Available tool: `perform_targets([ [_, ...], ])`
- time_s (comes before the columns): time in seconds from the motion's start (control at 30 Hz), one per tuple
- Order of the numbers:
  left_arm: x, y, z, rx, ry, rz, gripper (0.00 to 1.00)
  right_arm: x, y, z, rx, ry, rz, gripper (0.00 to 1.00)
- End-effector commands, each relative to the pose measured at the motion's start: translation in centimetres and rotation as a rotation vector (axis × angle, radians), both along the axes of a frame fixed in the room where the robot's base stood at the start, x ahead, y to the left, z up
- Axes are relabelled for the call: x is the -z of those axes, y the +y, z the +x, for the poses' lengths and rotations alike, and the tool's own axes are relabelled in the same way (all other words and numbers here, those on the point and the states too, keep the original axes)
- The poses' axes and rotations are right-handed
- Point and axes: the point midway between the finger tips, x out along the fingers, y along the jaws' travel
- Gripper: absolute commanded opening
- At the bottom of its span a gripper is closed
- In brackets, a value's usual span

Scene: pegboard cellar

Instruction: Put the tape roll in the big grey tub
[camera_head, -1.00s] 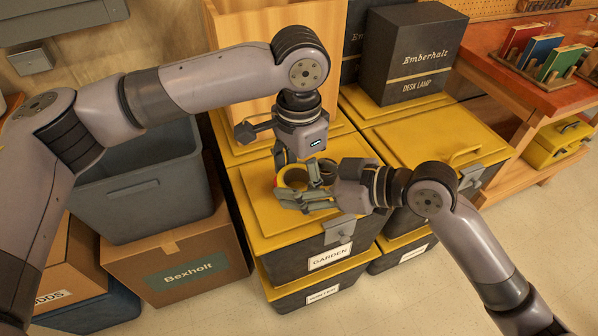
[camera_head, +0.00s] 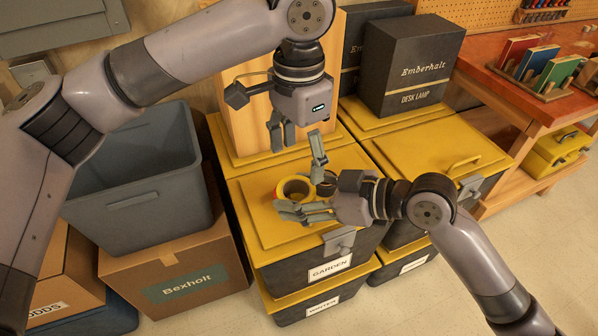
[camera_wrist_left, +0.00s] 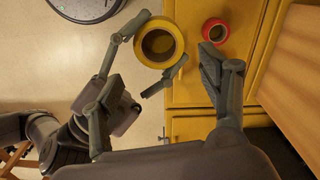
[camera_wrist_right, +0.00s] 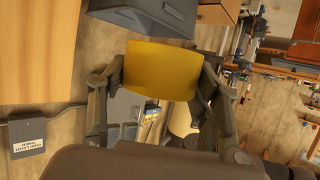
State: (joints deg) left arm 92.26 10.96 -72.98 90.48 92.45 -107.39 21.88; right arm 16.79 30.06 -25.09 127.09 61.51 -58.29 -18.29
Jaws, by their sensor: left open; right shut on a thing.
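The yellow tape roll (camera_head: 296,187) is held in my right gripper (camera_head: 304,180), above the yellow lid of the GARDEN crate. The left wrist view shows the roll (camera_wrist_left: 158,43) between the right gripper's fingers; in the right wrist view its yellow side (camera_wrist_right: 163,70) fills the gap between them. My left gripper (camera_head: 282,138) is open and empty, above and apart from the roll. The big grey tub (camera_head: 135,202) stands at the left on a cardboard box, its mouth facing up; its floor is partly hidden.
The GARDEN crate (camera_head: 330,271) stands in the middle. A wooden panel (camera_head: 247,110) and a dark lamp box (camera_head: 410,62) stand behind. A red-topped bench (camera_head: 500,95) is at right.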

Motion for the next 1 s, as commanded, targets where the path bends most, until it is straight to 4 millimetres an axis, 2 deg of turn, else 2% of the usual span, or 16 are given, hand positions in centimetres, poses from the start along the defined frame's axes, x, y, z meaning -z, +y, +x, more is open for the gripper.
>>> perform_targets([
  [0.1, -1.9, -0.1, 0.0, 0.002, -0.001, -0.001, 0.69, 0.0, 0.0, 0.0, 0.0, 0.0, 0.001, 0.28],
  [0.3, -3.5, 0.0, 0.0, 0.002, 0.0, 0.0, 0.69, -0.1, 0.0, 0.0, 0.0, -0.001, 0.0, 0.28],
  [0.57, -3.8, 0.0, 0.0, 0.001, 0.001, 0.001, 0.69, 0.0, -0.7, 0.0, -0.073, 0.0, -0.005, 0.28],
  [1.0, -3.8, 0.0, 0.0, 0.001, 0.001, 0.001, 0.69, 0.0, -2.7, -0.8, -0.356, 0.001, -0.001, 0.28],
])
